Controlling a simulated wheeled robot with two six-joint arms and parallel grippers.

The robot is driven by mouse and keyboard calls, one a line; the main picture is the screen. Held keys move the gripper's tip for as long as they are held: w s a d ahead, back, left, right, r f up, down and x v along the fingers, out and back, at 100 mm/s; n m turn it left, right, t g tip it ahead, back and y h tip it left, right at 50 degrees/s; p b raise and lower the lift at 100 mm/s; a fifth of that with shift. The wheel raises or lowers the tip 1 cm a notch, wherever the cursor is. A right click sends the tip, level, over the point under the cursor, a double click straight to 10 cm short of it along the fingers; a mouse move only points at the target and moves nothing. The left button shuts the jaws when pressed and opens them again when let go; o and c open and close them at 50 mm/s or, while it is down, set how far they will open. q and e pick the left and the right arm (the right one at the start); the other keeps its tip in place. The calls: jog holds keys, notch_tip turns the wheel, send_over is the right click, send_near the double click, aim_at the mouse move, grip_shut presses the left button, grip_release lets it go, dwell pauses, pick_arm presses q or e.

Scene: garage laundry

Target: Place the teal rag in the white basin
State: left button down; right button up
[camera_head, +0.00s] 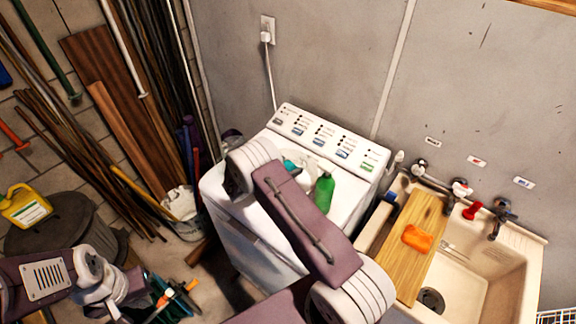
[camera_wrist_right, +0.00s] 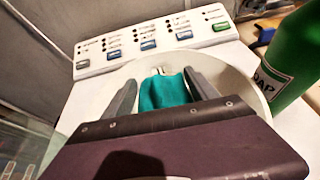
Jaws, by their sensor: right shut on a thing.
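The teal rag (camera_wrist_right: 165,92) is between the two fingers of my right gripper (camera_wrist_right: 162,95), which is shut on it. The white basin (camera_wrist_right: 252,88) is a round bowl on top of the washing machine. In the right wrist view the rag is in front of the basin's inside; I cannot tell whether it touches the bottom. In the head view my right arm covers most of the gripper and part of the basin (camera_head: 308,164); a bit of teal rag (camera_head: 290,165) shows. My left gripper (camera_head: 118,294) is low at the left, away from the basin, its jaws unclear.
A green soap bottle (camera_head: 325,190) stands right beside the basin on the washing machine (camera_head: 222,196). To the right is a sink (camera_head: 490,270) with a wooden board (camera_head: 405,255) and an orange sponge (camera_head: 417,238). Poles and planks lean at the left wall.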

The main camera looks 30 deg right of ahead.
jog(key=shift+f, duration=0.15)
jog(key=shift+w+d+f, duration=0.1)
jog(key=shift+f, duration=0.15)
jog(key=shift+f+b, duration=0.4)
jog(key=shift+b, duration=0.35)
jog(key=o, duration=1.4)
jog(key=shift+c, duration=0.2)
jog(key=shift+r, duration=0.1)
